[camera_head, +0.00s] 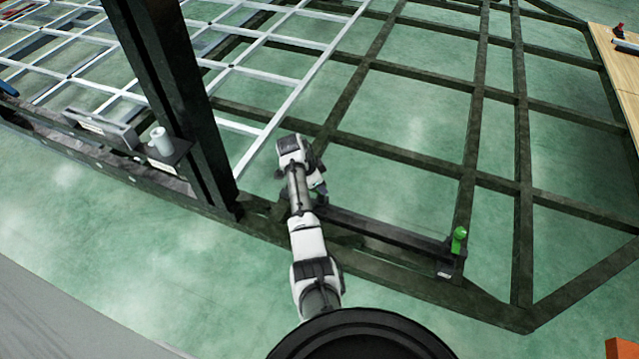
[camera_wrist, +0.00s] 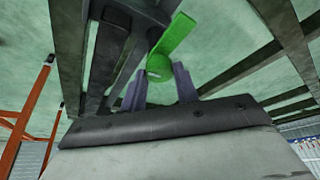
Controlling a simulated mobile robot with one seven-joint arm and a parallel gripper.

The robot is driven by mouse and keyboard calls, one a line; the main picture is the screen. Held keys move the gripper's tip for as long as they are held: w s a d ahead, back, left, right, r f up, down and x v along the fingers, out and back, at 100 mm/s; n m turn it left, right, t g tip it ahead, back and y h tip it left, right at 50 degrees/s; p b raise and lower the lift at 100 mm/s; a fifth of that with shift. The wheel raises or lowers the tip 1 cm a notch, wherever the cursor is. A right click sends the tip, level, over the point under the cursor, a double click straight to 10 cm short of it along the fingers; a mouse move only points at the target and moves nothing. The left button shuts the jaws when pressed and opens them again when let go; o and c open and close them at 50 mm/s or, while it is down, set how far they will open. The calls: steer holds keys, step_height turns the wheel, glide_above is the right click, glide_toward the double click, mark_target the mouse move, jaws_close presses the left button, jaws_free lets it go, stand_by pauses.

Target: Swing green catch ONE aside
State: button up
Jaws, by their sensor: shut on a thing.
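A green catch (camera_wrist: 172,42) with a round end shows in the wrist view, angled up to the right beside a dark bar. My gripper (camera_wrist: 160,72) is shut on its round end, with one grey finger on each side. In the head view my gripper (camera_head: 316,190) is over the left end of a short dark bar on the frame, and the catch it holds is hidden there. A second green catch (camera_head: 459,236) stands at the right end of that bar, apart from my gripper. No label tells which is ONE.
A thick dark post (camera_head: 175,95) rises just left of my arm. A white cylinder (camera_head: 160,141) stands on a bracket farther left. The dark chassis frame (camera_head: 405,154) and a pale lattice (camera_head: 290,95) lie around. Green floor is open between the beams.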

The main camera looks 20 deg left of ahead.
steer(key=o, duration=1)
steer(key=b+v, duration=0.1)
steer(key=v, duration=1.2)
steer(key=shift+s+a+r, duration=0.1)
steer(key=shift+a+r, duration=0.1)
steer(key=shift+r, duration=0.1)
